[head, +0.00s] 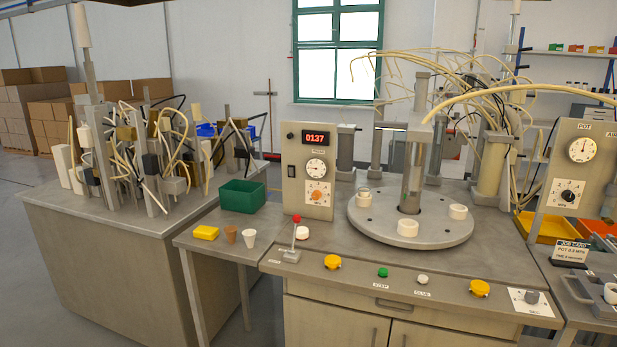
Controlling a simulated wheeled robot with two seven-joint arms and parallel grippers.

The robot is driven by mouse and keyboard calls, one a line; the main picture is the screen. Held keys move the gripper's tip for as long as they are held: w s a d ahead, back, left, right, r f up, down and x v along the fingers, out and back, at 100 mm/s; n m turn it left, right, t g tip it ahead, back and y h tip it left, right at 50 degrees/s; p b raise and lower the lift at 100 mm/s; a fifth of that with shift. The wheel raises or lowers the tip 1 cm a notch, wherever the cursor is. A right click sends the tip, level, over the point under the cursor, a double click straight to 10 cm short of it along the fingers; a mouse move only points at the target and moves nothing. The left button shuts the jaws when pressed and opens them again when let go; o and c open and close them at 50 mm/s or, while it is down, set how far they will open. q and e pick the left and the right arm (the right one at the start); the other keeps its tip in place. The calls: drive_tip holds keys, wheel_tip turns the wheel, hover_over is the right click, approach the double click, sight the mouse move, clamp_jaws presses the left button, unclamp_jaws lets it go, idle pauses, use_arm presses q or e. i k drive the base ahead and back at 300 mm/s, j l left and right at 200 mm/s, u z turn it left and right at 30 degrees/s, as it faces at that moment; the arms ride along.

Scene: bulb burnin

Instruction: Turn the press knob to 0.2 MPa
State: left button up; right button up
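A grey control panel (309,172) stands left of the round turntable. It has a red display reading 0137, a round white gauge (316,167) and, below it, an orange knob (316,195) on a pale dial plate. The gauge reading and the knob's setting are too small to tell. A second panel at the right, labelled POT, has a gauge (581,150) and a black knob (568,196) on a dial marked MPa. I cannot read which knob is labelled for the press. Neither of my grippers is in view.
A red-topped lever (295,240) stands in front of the left panel. The turntable (411,229) carries white cups. Yellow, green and white buttons and a grey knob (532,297) line the front edge. A job card (571,252) stands right. A green bin (242,196) is left.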

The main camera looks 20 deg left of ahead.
sight(316, 195)
drive_tip(key=i+j, duration=1.05)
drive_tip(key=i, duration=0.2)
